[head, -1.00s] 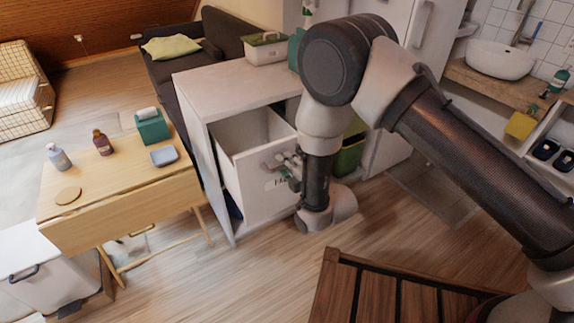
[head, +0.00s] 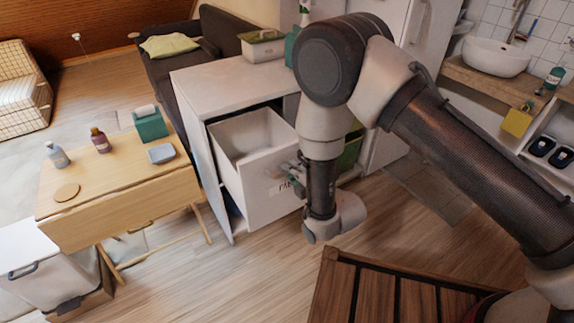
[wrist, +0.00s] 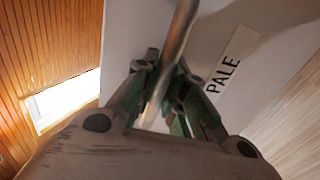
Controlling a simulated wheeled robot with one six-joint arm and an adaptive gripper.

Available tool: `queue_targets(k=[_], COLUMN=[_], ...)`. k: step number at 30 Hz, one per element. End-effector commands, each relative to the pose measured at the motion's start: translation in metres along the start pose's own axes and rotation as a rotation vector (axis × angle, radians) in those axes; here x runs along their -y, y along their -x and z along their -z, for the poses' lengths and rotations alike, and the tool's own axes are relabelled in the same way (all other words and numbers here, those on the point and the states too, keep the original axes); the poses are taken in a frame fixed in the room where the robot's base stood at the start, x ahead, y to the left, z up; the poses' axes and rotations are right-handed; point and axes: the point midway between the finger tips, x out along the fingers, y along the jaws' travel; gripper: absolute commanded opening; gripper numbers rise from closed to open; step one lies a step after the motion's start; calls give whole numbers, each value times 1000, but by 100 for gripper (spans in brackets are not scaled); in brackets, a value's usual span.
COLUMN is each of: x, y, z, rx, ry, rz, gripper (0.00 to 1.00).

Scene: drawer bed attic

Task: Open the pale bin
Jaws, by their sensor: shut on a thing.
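The pale bin (head: 236,173) is a white pull-out box in the white cabinet (head: 208,87). It stands partly out of the cabinet, and its empty-looking inside shows from above. Its front carries a label reading "PALE" (wrist: 222,76) in the wrist view. A metal bar handle (wrist: 176,45) crosses in front of the bin front. My gripper (wrist: 160,88) is shut around this handle; it also shows in the head view (head: 294,172) at the bin front, partly hidden by my arm.
A slatted wooden surface (head: 375,295) lies in the foreground. Bare floor (head: 250,260) lies before the bin.

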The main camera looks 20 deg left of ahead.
Motion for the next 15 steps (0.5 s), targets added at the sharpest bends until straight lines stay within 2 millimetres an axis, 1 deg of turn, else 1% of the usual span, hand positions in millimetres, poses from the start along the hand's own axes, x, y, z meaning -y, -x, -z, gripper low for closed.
queue_targets(k=[2, 9, 10, 12, 13, 15], x=[2, 2, 2, 2, 2, 2], y=[4, 4, 4, 4, 4, 4], z=[0, 0, 0, 0, 0, 0], rx=[0, 0, 0, 0, 0, 0], ry=[0, 0, 0, 0, 0, 0], rz=[4, 3, 3, 3, 3, 2], gripper=[0, 0, 17, 29, 35, 35])
